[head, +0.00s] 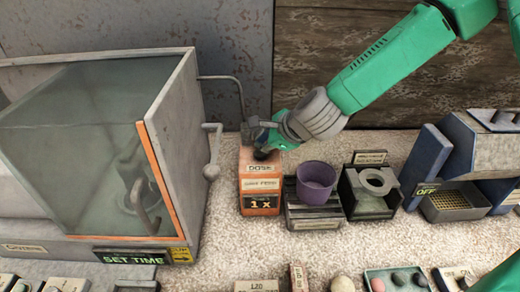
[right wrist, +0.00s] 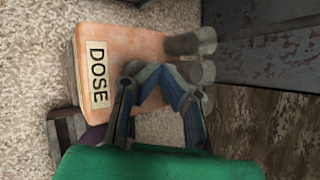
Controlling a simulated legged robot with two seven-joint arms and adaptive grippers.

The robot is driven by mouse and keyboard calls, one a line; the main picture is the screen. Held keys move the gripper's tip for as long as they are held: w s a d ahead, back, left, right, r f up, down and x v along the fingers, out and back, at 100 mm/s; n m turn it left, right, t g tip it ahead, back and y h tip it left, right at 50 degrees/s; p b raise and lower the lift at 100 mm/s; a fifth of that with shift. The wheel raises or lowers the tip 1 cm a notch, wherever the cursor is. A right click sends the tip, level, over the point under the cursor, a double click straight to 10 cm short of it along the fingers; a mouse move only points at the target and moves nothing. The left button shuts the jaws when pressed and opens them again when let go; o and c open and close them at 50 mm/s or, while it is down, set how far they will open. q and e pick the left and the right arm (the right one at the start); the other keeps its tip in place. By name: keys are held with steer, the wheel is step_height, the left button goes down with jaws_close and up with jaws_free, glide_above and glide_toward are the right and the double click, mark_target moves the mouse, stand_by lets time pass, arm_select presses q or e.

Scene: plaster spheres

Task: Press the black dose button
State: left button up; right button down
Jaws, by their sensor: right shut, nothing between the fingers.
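The orange dose box (head: 261,172), with a DOSE label on top and a 1 x display on its front, stands left of the purple cup. My right gripper (head: 263,150) is over the back of its top, shut and empty, with its tips down at the top surface. A dark patch shows under the tips; I cannot tell button from fingertip there, so contact is unclear. In the right wrist view the box (right wrist: 135,52) and its DOSE label lie beside my right gripper's fingers (right wrist: 185,72). The black button is not clearly visible there. My left gripper is not in view.
A purple cup (head: 316,181) stands on a slatted stand right of the box, beside a dark block with a ring (head: 376,181). A large glass-fronted cabinet (head: 100,150) with a handle stands at left. Bare speckled surface (head: 230,245) lies in front of the box.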

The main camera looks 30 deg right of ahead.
mark_target(262, 152)
steer(key=shift+a, duration=0.1)
steer(key=shift+r+p, duration=0.25)
steer(key=shift+p, duration=0.05)
step_height(262, 152, up, 5)
steer(key=p, duration=0.4)
steer(key=shift+f, duration=0.3)
stand_by(0.3)
